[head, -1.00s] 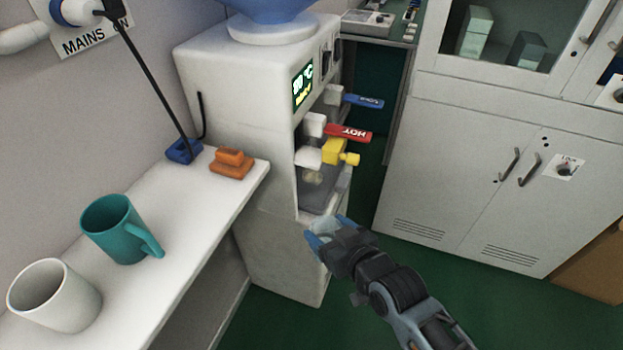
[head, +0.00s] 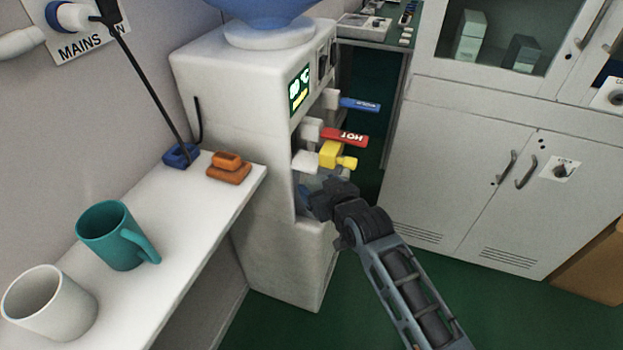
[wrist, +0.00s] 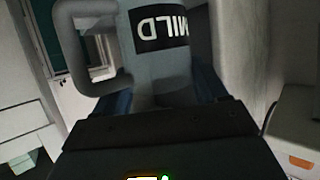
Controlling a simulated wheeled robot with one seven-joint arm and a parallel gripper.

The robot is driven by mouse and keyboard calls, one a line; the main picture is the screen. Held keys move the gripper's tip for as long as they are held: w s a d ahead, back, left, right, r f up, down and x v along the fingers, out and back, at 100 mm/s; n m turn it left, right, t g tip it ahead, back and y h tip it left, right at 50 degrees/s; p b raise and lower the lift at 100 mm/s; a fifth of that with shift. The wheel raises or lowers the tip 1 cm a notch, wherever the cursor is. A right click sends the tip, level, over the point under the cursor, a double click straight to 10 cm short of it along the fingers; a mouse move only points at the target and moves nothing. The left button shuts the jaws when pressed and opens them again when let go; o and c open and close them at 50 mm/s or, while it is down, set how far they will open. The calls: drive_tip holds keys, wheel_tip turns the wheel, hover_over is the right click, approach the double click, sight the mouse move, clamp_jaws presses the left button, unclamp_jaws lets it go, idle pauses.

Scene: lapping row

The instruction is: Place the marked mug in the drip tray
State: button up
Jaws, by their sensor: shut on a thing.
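The marked mug (wrist: 154,68) is grey with a dark label reading "MILD", partly cut off, and a handle on the left in the wrist view. My gripper (head: 306,194) is shut on it, the blue fingers on either side of its body. In the head view my gripper is inside the lower recess of the white dispenser (head: 240,130), below the taps. The mug is mostly hidden there. The drip tray at the bottom of the recess is largely covered by my gripper, so I cannot tell whether the mug touches it.
A red HOT tap (head: 343,136), a blue tap (head: 360,104) and a yellow tap (head: 337,156) jut out above my gripper. A teal mug (head: 112,236) and a white mug (head: 50,303) stand on the shelf (head: 190,245) at left. Cabinets (head: 470,170) stand at right.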

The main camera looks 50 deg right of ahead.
sight(312, 180)
drive_tip(key=shift+w+d, duration=0.2)
drive_tip(key=shift+w, duration=0.25)
drive_tip(key=shift+x, duration=1.75)
drive_tip(key=shift+w+f, duration=0.1)
drive_tip(key=shift+f, duration=0.1)
drive_tip(key=o, duration=1.3)
drive_tip(key=v, duration=1.2)
